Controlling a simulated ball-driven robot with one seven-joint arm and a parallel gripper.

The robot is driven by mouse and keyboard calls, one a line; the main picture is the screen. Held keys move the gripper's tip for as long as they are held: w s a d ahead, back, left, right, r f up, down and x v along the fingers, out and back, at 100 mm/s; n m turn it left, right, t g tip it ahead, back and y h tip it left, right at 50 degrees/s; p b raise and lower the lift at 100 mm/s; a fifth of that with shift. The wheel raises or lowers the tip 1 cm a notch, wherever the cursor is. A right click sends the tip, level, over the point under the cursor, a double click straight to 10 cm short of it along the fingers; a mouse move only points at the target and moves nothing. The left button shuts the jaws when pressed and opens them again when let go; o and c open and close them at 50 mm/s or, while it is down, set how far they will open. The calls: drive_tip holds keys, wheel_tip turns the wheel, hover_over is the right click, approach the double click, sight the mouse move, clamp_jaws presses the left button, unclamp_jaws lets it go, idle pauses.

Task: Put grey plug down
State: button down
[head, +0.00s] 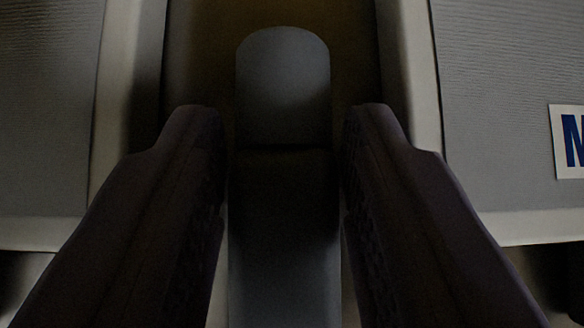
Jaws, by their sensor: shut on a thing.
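The grey plug (283,90) is a dark grey block with a rounded far end, in the middle of the head view. My gripper (283,128) has one dark finger on each side of it. The fingers are shut on the plug, though narrow dark gaps seem to show beside its far part. The plug's near part runs down in shadow between the fingers. I cannot tell whether the plug touches anything beneath it.
A dark brownish recess (345,45) lies behind and around the plug's far end. Pale rims border it left (120,85) and right (415,75). Grey ribbed panels lie on both sides. A white label with blue lettering (569,140) is at the right edge.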

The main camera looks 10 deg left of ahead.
drive_tip(key=shift+w+f, duration=0.1)
drive_tip(key=shift+f, duration=0.05)
drive_tip(key=c, duration=1)
unclamp_jaws()
drive_tip(key=shift+o, duration=0.2)
drive_tip(key=shift+r, duration=0.4)
drive_tip(key=p+v, duration=0.5)
drive_tip(key=v, duration=0.6)
drive_tip(key=shift+s+p, duration=0.4)
drive_tip(key=shift+d+r, duration=0.1)
